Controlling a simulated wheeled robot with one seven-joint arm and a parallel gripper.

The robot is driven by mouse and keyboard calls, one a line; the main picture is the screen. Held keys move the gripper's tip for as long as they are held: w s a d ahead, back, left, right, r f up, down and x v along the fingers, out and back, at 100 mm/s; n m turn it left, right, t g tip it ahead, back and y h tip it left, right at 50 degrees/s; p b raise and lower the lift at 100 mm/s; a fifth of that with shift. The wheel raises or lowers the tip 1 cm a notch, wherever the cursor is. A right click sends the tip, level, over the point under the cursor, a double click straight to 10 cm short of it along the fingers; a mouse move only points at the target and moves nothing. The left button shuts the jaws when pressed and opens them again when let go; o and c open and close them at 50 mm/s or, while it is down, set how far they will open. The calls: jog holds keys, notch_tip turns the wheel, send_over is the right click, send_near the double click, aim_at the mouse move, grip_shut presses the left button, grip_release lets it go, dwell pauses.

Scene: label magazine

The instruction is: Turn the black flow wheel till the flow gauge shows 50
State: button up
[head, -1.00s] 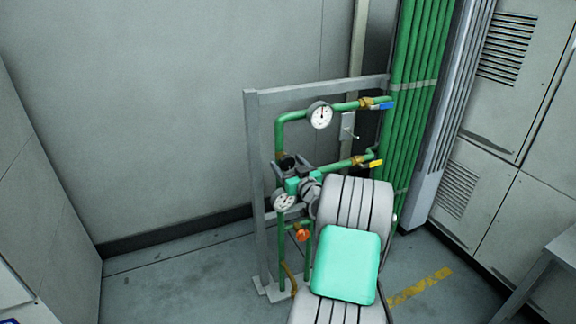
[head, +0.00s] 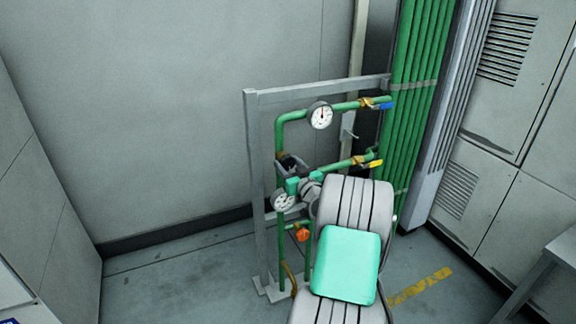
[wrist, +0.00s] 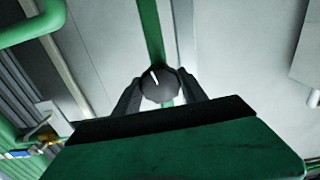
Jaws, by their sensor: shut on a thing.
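The black flow wheel (wrist: 160,91), a round dark knob with a white mark, shows in the wrist view between my two fingers. My gripper (wrist: 159,82) is shut on it, one finger on each side. I cannot tell which is the flow gauge.
A grey frame (head: 251,150) carries the green pipes. A blue-handled valve (head: 385,105), a yellow-handled valve (head: 376,163) and an orange knob (head: 302,233) are close to my arm. Grey cabinets (head: 500,190) stand at the right. The floor at left is clear.

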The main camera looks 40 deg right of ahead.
jog(key=m, duration=0.4)
jog(key=shift+b, duration=0.4)
jog(key=shift+m, duration=2.4)
jog(key=o, duration=1.4)
jog(key=shift+c, duration=0.2)
